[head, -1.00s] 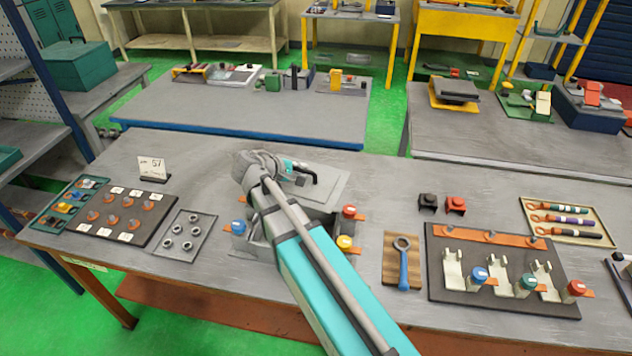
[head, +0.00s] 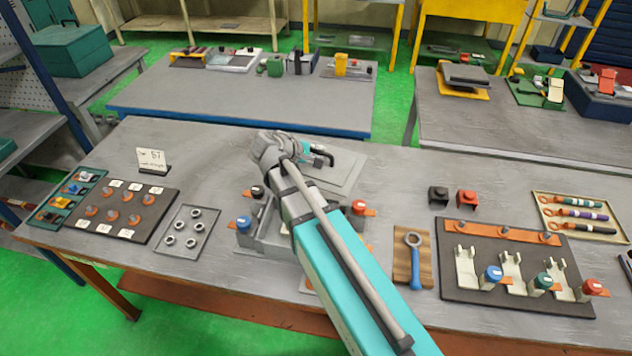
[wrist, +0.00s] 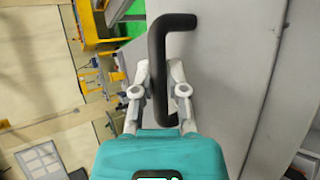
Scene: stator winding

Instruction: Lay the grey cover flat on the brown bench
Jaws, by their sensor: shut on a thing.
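The grey cover (head: 346,178) is a flat plate with a black handle (head: 322,151). It is at the far side of the grey housing (head: 270,240) on the near bench; I cannot tell whether it touches anything below. My gripper (head: 314,153) is shut on the handle. In the wrist view, my gripper (wrist: 160,92) has its fingers on both sides of the black handle (wrist: 158,50), with the grey cover (wrist: 215,80) at the right. The near bench (head: 215,150) has a grey top and brown legs. My arm hides part of the housing.
On the near bench stand a number card (head: 151,158), a dark board of terminals (head: 122,212), a nut tray (head: 183,232), a wrench on wood (head: 413,255), black and red blocks (head: 467,198) and a dark fixture board (head: 500,235). The bench is clear between card and cover, and right of the cover.

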